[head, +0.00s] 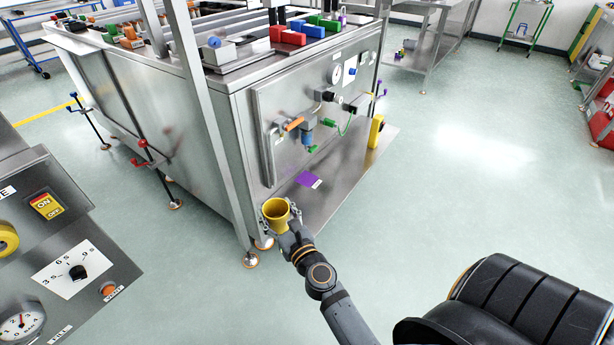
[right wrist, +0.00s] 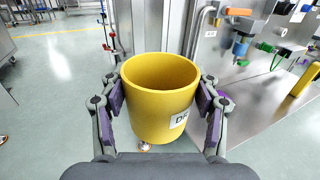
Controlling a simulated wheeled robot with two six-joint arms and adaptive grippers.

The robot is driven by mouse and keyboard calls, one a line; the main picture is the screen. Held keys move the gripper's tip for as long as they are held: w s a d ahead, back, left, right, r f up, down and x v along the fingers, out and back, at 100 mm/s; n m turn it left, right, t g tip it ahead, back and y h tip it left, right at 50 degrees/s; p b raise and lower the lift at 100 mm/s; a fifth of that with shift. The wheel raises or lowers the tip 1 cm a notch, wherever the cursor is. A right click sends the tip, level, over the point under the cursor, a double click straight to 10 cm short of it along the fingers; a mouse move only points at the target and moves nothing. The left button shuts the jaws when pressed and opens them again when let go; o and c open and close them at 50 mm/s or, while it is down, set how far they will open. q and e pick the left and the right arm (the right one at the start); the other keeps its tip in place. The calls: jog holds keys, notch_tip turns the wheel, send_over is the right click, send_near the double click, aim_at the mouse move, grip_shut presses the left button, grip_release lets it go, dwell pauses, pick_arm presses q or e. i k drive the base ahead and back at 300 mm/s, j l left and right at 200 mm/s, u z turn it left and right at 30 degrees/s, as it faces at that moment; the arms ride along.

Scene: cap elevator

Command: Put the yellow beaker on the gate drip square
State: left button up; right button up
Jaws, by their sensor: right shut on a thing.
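The yellow beaker (head: 276,213) is upright and open at the top, with a white label partly seen in the right wrist view (right wrist: 158,98). My right gripper (head: 283,218) is shut on it, one finger on each side. The beaker shows in front of the near left end of the steel shelf at the machine's base. My left gripper is not in view.
The steel shelf (head: 345,180) juts out below a panel with an orange-handled valve (head: 293,124), a blue-bodied fitting (head: 308,139) and a gauge (head: 336,75). A yellow block (head: 375,131) stands at the shelf's far end. A control console (head: 60,250) is at left. Open floor lies right.

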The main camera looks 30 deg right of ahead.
aim_at(306, 179)
jog(key=i+l, duration=0.1)
jog(key=l, duration=0.4)
jog(key=i+l, duration=0.1)
jog(key=l, duration=0.45)
jog(key=i+l, duration=0.1)
jog(key=l, duration=0.4)
jog(key=i+l+u, duration=0.1)
jog(key=l, duration=0.45)
